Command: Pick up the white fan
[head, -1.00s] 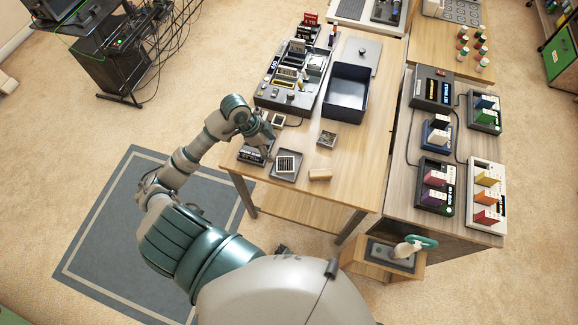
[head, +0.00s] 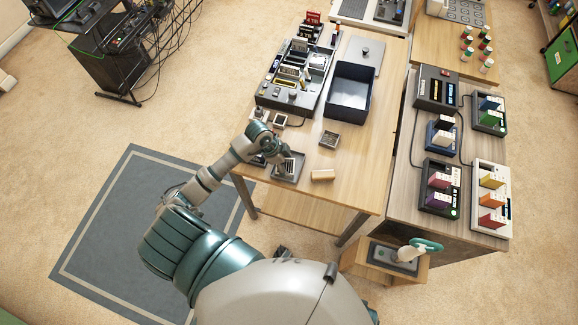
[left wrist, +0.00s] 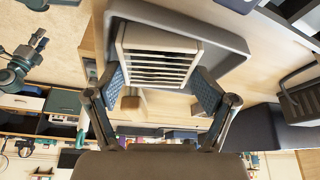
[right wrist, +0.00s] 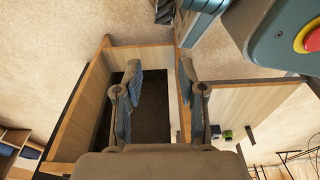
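The white fan (head: 290,166), a small square with a dark slatted grille, is in a shallow grey tray (head: 285,180) at the near left of the wooden table. In the left wrist view the fan (left wrist: 160,57) lies between the two blue finger pads of my left gripper (left wrist: 161,92). The fingers are spread, one on each side of it; I cannot tell whether they touch it. In the head view my left gripper (head: 284,158) is over the tray and partly hides the fan. My right gripper (right wrist: 159,90) is open and empty, seen only in the right wrist view.
A wooden block (head: 322,175) and a small square part (head: 329,139) lie right of the tray. A dark open bin (head: 348,92) and a grey equipment unit (head: 290,85) stand farther back. A side table (head: 405,190) holds several coloured modules. The table's near edge is close.

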